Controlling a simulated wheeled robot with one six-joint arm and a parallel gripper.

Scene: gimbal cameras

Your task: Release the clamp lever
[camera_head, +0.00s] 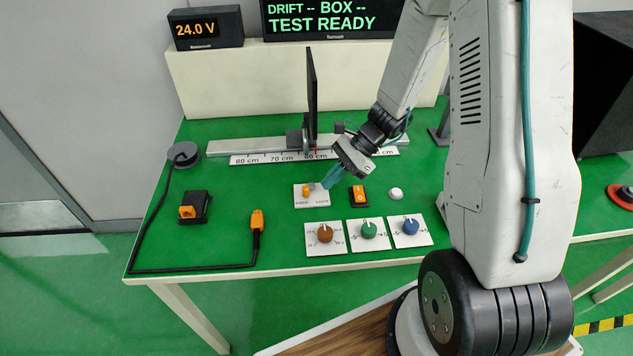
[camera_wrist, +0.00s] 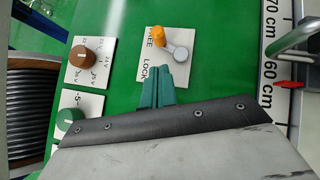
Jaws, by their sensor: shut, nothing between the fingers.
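The clamp lever (camera_wrist: 158,35) has an orange knob and a grey arm with a round grey pivot. It sits on a white plate (camera_wrist: 130,62) marked FREE and LOCK, and its knob lies by the FREE end. In the head view the lever's orange knob (camera_head: 306,190) is at the left part of its plate (camera_head: 312,202). My gripper (camera_wrist: 158,70) has teal fingers, shut and empty, pointing down over the LOCK side of the plate, just beside the pivot. In the head view my gripper (camera_head: 327,182) hides the plate's right part. I cannot tell whether the fingertips touch it.
A rail with a scale (camera_head: 225,148) and an upright dark screen (camera_head: 311,90) stand behind the plate. An orange rocker switch (camera_head: 360,196) and a white button (camera_head: 396,193) are to its right. Brown (camera_head: 325,233), green (camera_head: 369,229) and blue (camera_head: 411,226) knobs are in front.

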